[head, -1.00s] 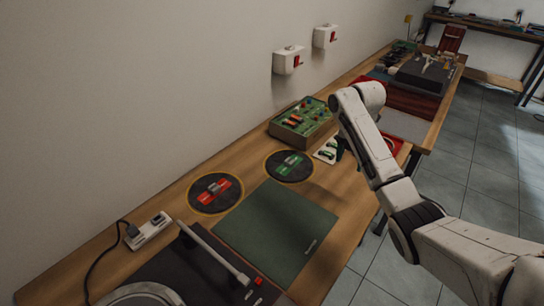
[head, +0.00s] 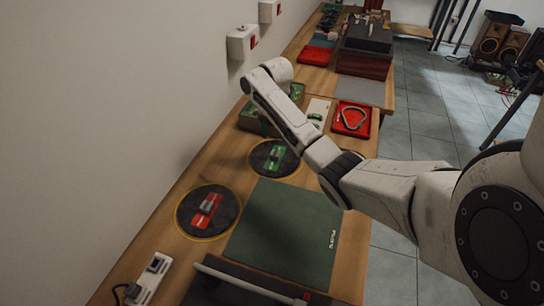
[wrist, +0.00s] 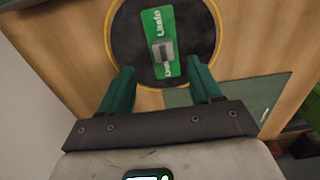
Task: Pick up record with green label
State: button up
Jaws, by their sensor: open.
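The record with the green label (head: 270,166) is a dark disc with a yellow rim, lying flat on the wooden bench in the head view. It also shows in the wrist view (wrist: 126,42), with a small grey block on its green label (wrist: 158,24). My gripper (wrist: 160,68) is open and empty. Its two teal fingers point toward the near edge of this record and stand apart, with the label beyond and between them. I cannot tell its height above the disc. In the head view my arm hides the gripper. A second record with a red label (head: 187,218) lies nearer.
A dark green mat (head: 270,240) lies right of the records. A green box (head: 250,120) stands close behind, partly hidden by my arm. A red tray (head: 345,128), a power strip (head: 148,284) and a turntable (head: 215,290) share the bench. Wall boxes (head: 240,42) are at left.

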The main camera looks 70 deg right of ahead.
aim_at(276, 152)
jog(key=shift+f, duration=0.9)
jog(key=shift+s+a+f+p, duration=0.1)
jog(key=shift+f+p, duration=0.15)
jog(key=shift+f, duration=1.15)
jog(key=shift+s+f+p, duration=0.1)
jog(key=shift+f+p, duration=0.1)
jog(key=shift+f, duration=1.15)
jog(key=c, duration=1.2)
